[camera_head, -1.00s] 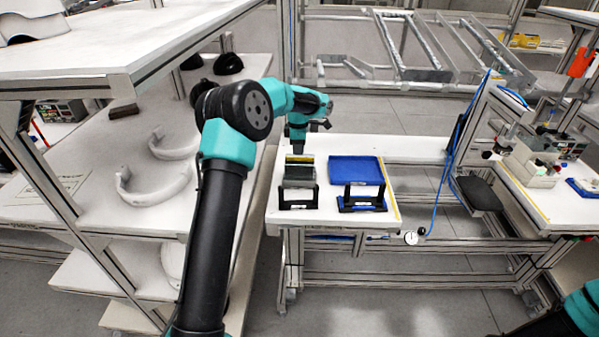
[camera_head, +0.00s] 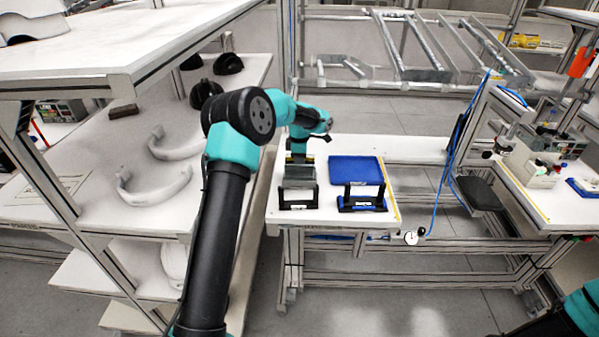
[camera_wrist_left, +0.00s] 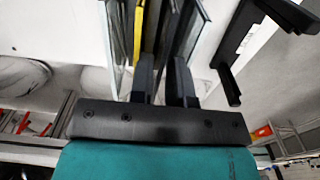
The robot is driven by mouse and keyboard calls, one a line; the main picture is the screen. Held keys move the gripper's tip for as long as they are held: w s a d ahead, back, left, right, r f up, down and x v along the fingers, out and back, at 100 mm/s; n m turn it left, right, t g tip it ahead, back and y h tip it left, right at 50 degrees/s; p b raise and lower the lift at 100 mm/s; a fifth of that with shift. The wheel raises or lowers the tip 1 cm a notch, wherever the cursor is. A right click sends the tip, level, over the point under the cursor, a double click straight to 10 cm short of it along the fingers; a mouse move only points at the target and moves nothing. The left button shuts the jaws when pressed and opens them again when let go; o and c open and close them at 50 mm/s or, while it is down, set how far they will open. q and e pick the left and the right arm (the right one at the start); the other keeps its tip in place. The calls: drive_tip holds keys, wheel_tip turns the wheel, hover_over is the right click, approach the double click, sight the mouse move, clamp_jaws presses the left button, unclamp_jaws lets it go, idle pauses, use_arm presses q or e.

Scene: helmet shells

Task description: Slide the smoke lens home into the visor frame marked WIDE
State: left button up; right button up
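A rack of thin upright panels (camera_head: 299,176) stands at the left of the white table; grey panels (camera_wrist_left: 200,35) and a yellow-edged one (camera_wrist_left: 138,30) show in the left wrist view. I cannot tell which is the smoke lens. My left gripper (camera_head: 299,154) points down at the rack's back part. In the left wrist view its fingers (camera_wrist_left: 165,66) stand a little apart, a dark panel edge near the gap; whether they grip it is unclear. A black frame with a white label (camera_head: 298,204) and a blue-based black frame (camera_head: 362,203) stand in front; their labels are unreadable. My right gripper is out of view.
A blue tray (camera_head: 356,170) lies right of the rack. White shelves (camera_head: 120,160) with curved white shells fill the left side, close to my left arm. The white table top (camera_head: 410,150) is bare towards the back right. A blue cable hangs beyond it.

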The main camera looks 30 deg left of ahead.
use_arm(q)
clamp_jaws()
idle(0.5)
wheel_tip(320, 180, up, 10)
idle(0.6)
drive_tip(key=d+r, duration=0.2)
drive_tip(key=d, duration=1)
drive_tip(key=d+r, duration=0.3)
drive_tip(key=d, duration=1)
drive_tip(key=shift+w+d+n, duration=0.15)
drive_tip(key=shift+w+n, duration=0.2)
drive_tip(key=shift+n, duration=0.05)
